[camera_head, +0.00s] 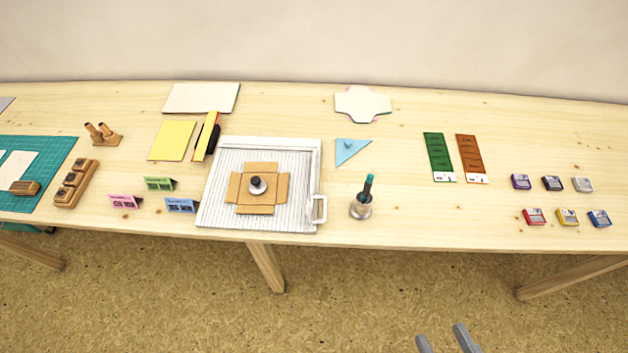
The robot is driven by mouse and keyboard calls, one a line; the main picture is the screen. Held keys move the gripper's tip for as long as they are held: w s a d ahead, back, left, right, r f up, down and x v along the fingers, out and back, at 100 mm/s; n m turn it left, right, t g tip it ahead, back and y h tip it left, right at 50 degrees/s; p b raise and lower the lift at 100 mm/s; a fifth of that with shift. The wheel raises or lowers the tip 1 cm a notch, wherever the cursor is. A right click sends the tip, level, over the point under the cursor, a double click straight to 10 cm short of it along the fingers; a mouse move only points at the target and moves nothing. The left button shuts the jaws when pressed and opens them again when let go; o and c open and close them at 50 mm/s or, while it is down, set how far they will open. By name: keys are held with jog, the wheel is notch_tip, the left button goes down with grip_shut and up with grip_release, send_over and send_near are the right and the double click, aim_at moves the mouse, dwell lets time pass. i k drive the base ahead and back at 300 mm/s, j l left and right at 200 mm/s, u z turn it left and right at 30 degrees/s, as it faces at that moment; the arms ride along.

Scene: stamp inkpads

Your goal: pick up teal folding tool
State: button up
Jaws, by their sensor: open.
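A slim teal tool (368,185), which looks like the teal folding tool, stands upright and slightly tilted in a small round metal-and-wood holder (361,208) near the table's front edge. Its lower part is hidden in the holder. My gripper (445,340) shows only as two grey fingertips at the bottom edge. They are apart, open and empty, over the floor in front of the table. They are below and to the right of the teal tool and not touching it.
A white ribbed board (213,212) bearing an open cardboard box (236,187) lies left of the holder. A light-blue triangle (345,156) lies behind it. Green and brown strips (437,155) and several inkpads (552,183) lie right. The tabletop (420,217) right of the holder is clear.

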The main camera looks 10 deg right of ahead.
aim_at(369, 181)
jog(key=k+l+u, duration=0.15)
jog(key=u, duration=0.25)
jog(key=k+l+u, duration=0.2)
jog(key=u, duration=0.15)
jog(key=k+l+u, duration=0.1)
jog(key=u, duration=0.3)
jog(key=k+j, duration=0.05)
jog(key=k, duration=0.05)
